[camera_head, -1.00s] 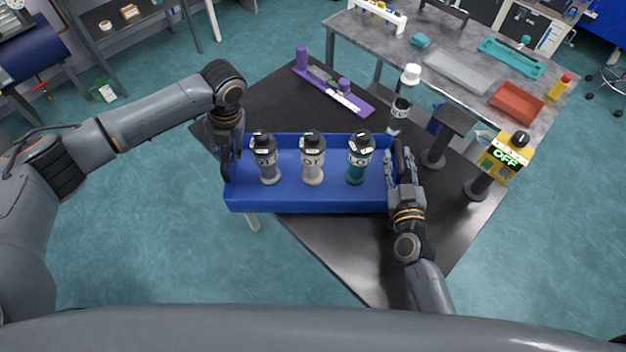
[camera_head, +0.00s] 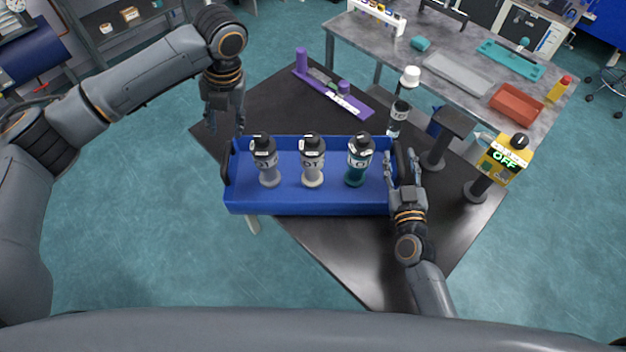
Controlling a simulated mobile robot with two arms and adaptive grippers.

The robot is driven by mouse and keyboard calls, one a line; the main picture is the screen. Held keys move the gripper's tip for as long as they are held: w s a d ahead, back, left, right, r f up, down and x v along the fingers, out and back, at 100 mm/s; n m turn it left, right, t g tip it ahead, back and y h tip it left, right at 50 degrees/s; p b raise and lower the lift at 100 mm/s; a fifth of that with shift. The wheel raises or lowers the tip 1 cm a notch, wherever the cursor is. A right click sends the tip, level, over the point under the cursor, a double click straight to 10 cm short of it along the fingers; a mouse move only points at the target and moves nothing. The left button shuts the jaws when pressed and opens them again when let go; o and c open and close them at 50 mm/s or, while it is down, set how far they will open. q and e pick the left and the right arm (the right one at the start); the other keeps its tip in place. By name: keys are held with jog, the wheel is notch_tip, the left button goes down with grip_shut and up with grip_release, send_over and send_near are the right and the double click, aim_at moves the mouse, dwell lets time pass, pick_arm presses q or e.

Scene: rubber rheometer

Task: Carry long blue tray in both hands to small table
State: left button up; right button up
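The long blue tray (camera_head: 310,204) lies level across the black table (camera_head: 350,255), its left front part past the table edge. Three black-capped bottles stand upright in it: a grey one (camera_head: 268,174), a whitish one (camera_head: 313,174) and a teal one (camera_head: 356,172). My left gripper (camera_head: 225,128) is open and empty, above and behind the tray's black left handle (camera_head: 226,162), apart from it. My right gripper (camera_head: 401,165) is at the right end, its fingers spread on both sides of the right handle. Contact there is hard to see.
On the black table stand a purple fixture (camera_head: 335,92), a white-capped bottle (camera_head: 399,115), a dark stand (camera_head: 450,130) and a yellow device reading OFF (camera_head: 503,160). A grey table (camera_head: 400,55) with trays is behind. The black table's front is clear.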

jog(key=shift+s, duration=0.15)
pick_arm(q)
jog(key=shift+d+r, duration=0.1)
jog(key=shift+r, duration=0.45)
pick_arm(e)
jog(key=s, duration=1.1)
jog(key=shift+s+d, duration=0.3)
jog(key=shift+s, duration=0.05)
